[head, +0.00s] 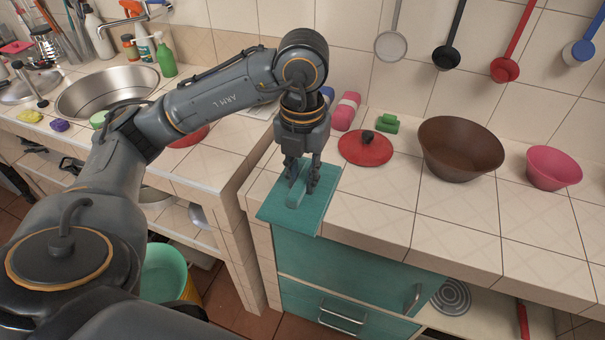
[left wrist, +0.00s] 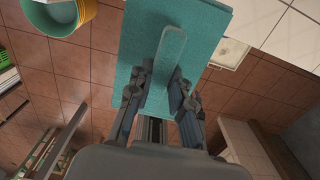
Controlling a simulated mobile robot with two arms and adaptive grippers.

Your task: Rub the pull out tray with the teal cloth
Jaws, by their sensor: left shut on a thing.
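My left gripper (head: 302,187) points down and is shut on a narrow, round-ended teal piece, which I take as the teal cloth (head: 295,195). In the left wrist view, the cloth (left wrist: 164,60) stands between the fingers (left wrist: 160,95) and looks paler than the surface below. Below it is a flat teal panel (head: 270,212), seemingly the pull-out tray, at the counter's left corner, over the floor in the left wrist view (left wrist: 205,15). The cloth appears down at the panel; firm contact is hard to tell. My right gripper is not in view.
A red lid (head: 360,152), green block (head: 387,123), brown bowl (head: 460,150) and pink bowl (head: 552,168) stand on the tiled counter (head: 400,205). A teal drawer front (head: 350,280) is below. A sink (head: 105,95) lies left, and a bucket (head: 165,272) on the floor.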

